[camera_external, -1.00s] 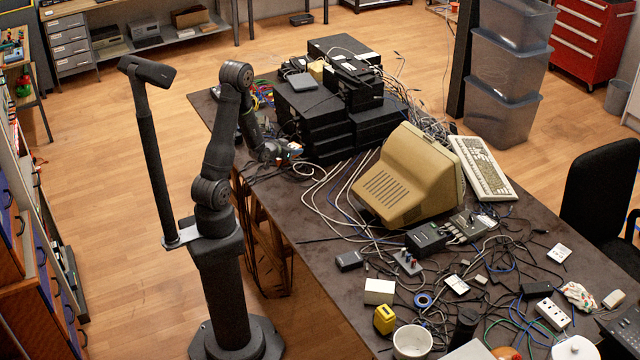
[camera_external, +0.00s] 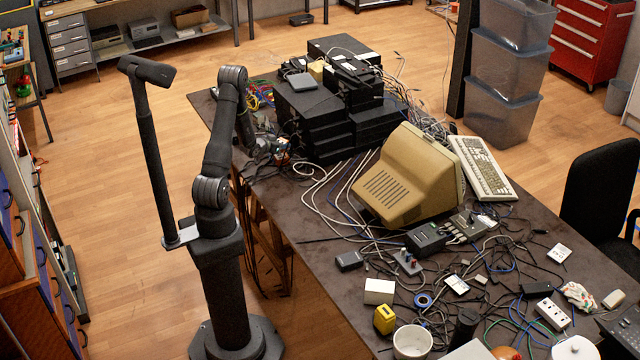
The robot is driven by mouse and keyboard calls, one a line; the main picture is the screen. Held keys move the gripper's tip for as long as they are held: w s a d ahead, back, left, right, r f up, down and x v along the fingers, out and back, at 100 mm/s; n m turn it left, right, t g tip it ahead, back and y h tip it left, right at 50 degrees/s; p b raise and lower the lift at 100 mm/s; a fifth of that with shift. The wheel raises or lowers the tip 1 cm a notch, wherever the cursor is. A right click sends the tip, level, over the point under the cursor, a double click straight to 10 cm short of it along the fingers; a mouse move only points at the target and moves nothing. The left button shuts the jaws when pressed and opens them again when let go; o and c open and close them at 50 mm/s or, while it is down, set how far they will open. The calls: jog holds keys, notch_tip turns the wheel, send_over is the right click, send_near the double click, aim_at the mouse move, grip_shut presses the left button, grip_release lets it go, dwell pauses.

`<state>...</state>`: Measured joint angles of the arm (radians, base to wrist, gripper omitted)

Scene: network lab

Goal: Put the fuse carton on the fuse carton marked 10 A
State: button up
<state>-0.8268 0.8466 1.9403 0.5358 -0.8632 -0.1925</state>
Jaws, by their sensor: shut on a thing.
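My gripper (camera_external: 280,150) is over the far left part of the table, left of the stack of black boxes. It is shut on a small white, orange and blue thing, which I take to be the fuse carton (camera_external: 282,143). The fingers and the stack's dark background make it hard to make out. I cannot pick out the fuse carton marked 10 A; no marking can be read at this size. I cannot tell whether the held carton touches anything beneath it.
The stack of black boxes (camera_external: 318,122) stands just right of my gripper. Coloured cables (camera_external: 262,92) lie behind it and pale cables (camera_external: 320,185) in front. A beige monitor (camera_external: 408,180) stands mid-table. A white box (camera_external: 379,291) and a yellow device (camera_external: 384,319) lie nearer.

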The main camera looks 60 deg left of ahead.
jog(key=shift+f, duration=1.7)
jog(key=shift+f, duration=0.1)
jog(key=o, duration=1)
jog(key=shift+o, duration=0.2)
jog(key=v, duration=1.2)
jog(key=shift+r, duration=0.2)
jog(key=shift+w, duration=0.15)
jog(key=x, duration=1.2)
jog(key=shift+f, duration=0.2)
jog(key=shift+r, duration=1.2)
